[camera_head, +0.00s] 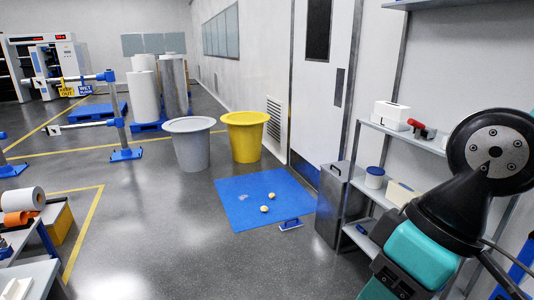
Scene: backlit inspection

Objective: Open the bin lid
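A tall narrow grey metal bin (329,208) stands on the floor right of centre, against the side of the shelf unit. Its top (337,171) appears covered by a flat lid, which looks shut; the detail is too small to be sure. Two open round tubs stand farther back: a yellow one (246,138) and a grey-white one (190,147), with no lids seen on them. My arm fills the lower right, with a teal link and a black round end, to the right of the metal bin. My gripper is not in view.
A blue mat (238,206) with small pale round items lies left of the metal bin, and a blue-handled item (290,225) lies at its near edge. Shelves (402,137) with boxes stand behind my arm. A worktable (30,265) is at lower left.

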